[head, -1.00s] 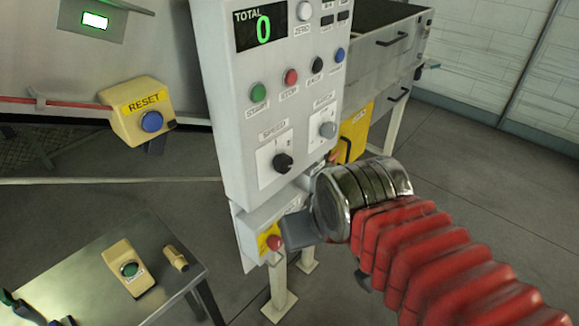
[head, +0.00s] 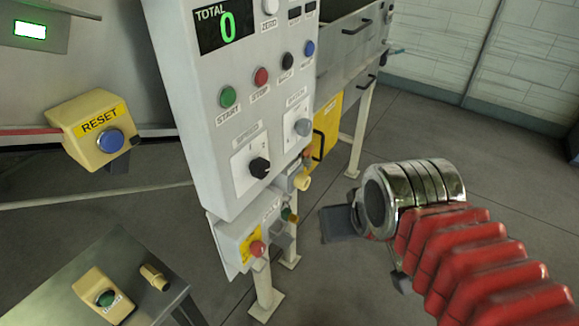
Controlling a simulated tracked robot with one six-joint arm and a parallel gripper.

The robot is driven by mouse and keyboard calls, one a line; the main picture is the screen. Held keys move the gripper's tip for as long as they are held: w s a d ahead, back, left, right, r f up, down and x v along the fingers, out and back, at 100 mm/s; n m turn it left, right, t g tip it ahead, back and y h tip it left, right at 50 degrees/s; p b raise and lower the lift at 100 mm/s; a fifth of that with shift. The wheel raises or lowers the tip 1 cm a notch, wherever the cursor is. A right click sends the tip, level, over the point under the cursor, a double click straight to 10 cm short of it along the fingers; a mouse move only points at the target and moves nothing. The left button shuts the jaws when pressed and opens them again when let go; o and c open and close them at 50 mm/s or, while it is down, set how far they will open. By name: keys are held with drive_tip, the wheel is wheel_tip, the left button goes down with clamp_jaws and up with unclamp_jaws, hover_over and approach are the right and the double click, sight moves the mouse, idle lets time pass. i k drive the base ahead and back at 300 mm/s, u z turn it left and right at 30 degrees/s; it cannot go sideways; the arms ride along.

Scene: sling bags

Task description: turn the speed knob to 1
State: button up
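The speed knob (head: 260,167) is a black rotary knob on a white plate, low on the front of the grey control panel (head: 200,110). Its plate carries small numerals, with a 2 at the upper right; its exact setting is too small to tell. My gripper (head: 338,224) is at the right of the panel, lower than the knob and apart from it. A grey finger part points left from the metal wrist. The gap between the fingers does not show, and nothing is seen held.
A second, grey knob (head: 302,127) sits right of the speed knob. Green start (head: 228,97) and red stop (head: 261,76) buttons are above. A lower box with a red button (head: 257,248) hangs beneath. A yellow reset box (head: 97,130) is at left. Floor right of my arm is clear.

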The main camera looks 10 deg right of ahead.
sight(259, 168)
drive_tip(key=z, duration=0.25)
drive_tip(key=k, duration=1.3)
drive_tip(key=u, duration=1.1)
drive_tip(key=i, duration=1.05)
drive_tip(key=u, duration=0.05)
